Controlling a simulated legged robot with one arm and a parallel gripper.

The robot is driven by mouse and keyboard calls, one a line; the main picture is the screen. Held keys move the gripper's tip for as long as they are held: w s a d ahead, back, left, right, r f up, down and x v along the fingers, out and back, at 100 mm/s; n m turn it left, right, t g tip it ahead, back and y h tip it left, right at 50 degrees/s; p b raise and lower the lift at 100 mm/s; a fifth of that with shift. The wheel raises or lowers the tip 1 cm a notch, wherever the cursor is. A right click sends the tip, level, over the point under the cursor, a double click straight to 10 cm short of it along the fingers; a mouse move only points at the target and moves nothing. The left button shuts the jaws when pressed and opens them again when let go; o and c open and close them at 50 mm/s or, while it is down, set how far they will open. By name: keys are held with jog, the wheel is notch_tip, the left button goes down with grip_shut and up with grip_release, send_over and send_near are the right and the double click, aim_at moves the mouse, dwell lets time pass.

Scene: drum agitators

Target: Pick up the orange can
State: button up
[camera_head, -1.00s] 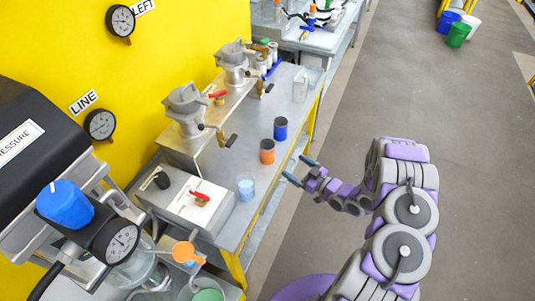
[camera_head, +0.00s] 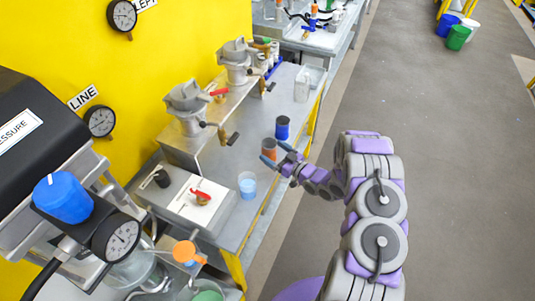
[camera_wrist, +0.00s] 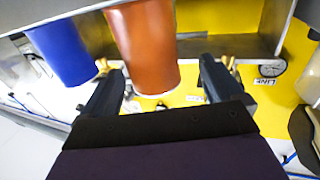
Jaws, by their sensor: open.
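The orange can (camera_head: 269,148) stands on the grey metal bench, near its right edge. It is partly hidden by my gripper (camera_head: 275,153), which is right at it in the head view. In the wrist view the orange can (camera_wrist: 144,48) lies between and just beyond the two dark fingers of my gripper (camera_wrist: 160,88). The fingers are open, one on each side, with a gap visible on the right. I cannot tell whether the left finger touches the can.
A blue can (camera_head: 282,128) stands just behind the orange one; it also shows left of it in the wrist view (camera_wrist: 62,50). A light-blue cup (camera_head: 247,186) stands nearer on the bench (camera_head: 222,160). Metal agitators (camera_head: 188,106) stand to the left.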

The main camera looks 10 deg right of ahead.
aim_at(264, 144)
jog(key=shift+w+d, duration=0.1)
jog(key=shift+w, duration=0.25)
jog(key=shift+w+f, duration=0.1)
jog(key=shift+w, duration=0.25)
jog(key=b+x, duration=0.1)
jog(key=x, duration=0.4)
jog(key=shift+s+f+b, duration=0.1)
jog(key=shift+s+b, duration=0.05)
jog(key=shift+b, duration=0.2)
jog(key=shift+c, duration=0.5)
jog(key=shift+d, duration=0.25)
jog(key=c, duration=0.3)
jog(key=shift+a, duration=0.3)
jog(key=c, duration=0.6)
